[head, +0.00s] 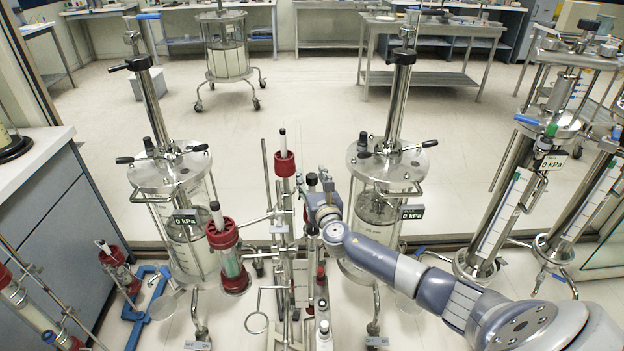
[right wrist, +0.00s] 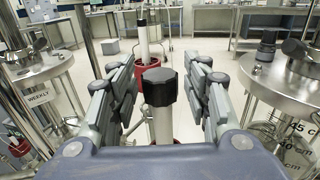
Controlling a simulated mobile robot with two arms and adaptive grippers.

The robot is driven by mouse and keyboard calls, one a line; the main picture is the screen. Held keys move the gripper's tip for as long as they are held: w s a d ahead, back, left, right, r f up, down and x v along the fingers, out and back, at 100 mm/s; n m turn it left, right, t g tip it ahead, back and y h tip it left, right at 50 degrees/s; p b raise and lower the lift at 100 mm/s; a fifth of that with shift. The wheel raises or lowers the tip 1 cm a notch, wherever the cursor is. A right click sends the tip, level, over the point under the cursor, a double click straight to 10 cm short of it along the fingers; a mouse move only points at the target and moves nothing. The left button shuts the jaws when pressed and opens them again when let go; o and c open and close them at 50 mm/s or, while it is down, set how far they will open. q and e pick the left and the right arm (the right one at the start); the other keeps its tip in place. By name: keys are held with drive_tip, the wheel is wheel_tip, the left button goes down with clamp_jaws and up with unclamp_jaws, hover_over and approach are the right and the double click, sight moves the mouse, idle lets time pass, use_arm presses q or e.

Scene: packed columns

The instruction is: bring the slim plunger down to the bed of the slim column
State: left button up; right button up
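My right gripper (head: 322,200) is at the slim glassware in the middle of the head view. In the right wrist view its two fingers (right wrist: 160,95) stand apart on either side of a black knob (right wrist: 159,87), with a gap at each side. The knob sits on a pale upright rod (right wrist: 163,125), which looks like the slim plunger. The knob also shows in the head view (head: 312,180). The slim column below is mostly hidden by my gripper and the stand; a red fitting (head: 321,272) shows there. The bed cannot be made out. My left gripper is not in view.
A red-collared column (head: 284,164) with a white rod stands just behind. A wider red-capped column (head: 223,235) is to the left. Large steel columns stand left (head: 170,172) and right (head: 388,168), close to my arm.

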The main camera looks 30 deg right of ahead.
clamp_jaws()
drive_tip(key=shift+f+b, duration=0.65)
drive_tip(key=shift+f, duration=0.05)
drive_tip(key=shift+o, duration=1.7)
unclamp_jaws()
drive_tip(key=shift+r, duration=0.1)
drive_tip(key=v, duration=1.2)
